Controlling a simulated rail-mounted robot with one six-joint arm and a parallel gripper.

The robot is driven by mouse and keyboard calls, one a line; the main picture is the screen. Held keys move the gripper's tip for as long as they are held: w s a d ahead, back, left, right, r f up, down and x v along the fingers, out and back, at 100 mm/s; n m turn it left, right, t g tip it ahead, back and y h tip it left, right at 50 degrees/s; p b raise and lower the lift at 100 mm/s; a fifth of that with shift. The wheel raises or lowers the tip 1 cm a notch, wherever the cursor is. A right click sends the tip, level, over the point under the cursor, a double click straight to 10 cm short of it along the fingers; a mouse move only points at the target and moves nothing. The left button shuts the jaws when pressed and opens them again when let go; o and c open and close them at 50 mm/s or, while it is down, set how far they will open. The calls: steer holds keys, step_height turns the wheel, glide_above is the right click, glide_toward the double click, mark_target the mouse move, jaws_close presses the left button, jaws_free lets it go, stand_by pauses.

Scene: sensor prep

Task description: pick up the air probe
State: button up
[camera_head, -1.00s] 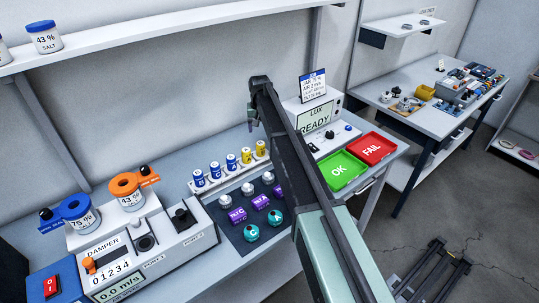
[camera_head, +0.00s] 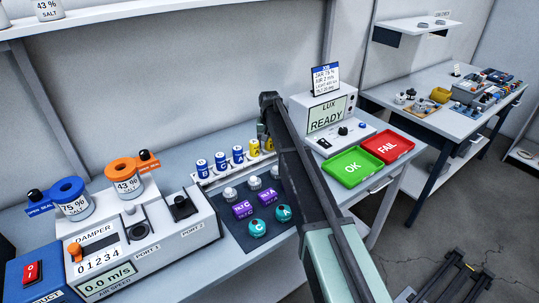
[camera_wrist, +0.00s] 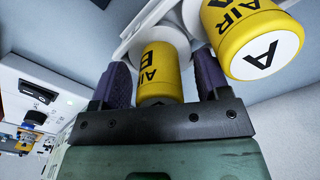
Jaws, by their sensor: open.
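Two yellow cylinders marked AIR stand at the right end of a white rack (camera_head: 212,184), past several blue ones. In the wrist view, the one marked B (camera_wrist: 160,72) sits between the two purple fingers of my gripper (camera_wrist: 162,82). The fingers are open, with a gap visible on each side of it. The one marked A (camera_wrist: 250,38) is just to the right, outside the fingers. In the head view, yellow tops show beside my arm (camera_head: 254,148), and my arm hides much of the gripper.
A dark mat (camera_head: 245,232) with silver, purple and teal pieces lies in front of the rack. The damper unit (camera_head: 150,235) is at left. The LUX box (camera_head: 325,115), green OK tray (camera_head: 342,167) and red FAIL tray (camera_head: 387,147) are at right.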

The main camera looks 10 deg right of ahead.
steer(key=shift+r, duration=0.1)
steer(key=c, duration=1)
steer(key=shift+c, duration=0.2)
step_height(320, 180, up, 20)
steer(key=p, duration=2)
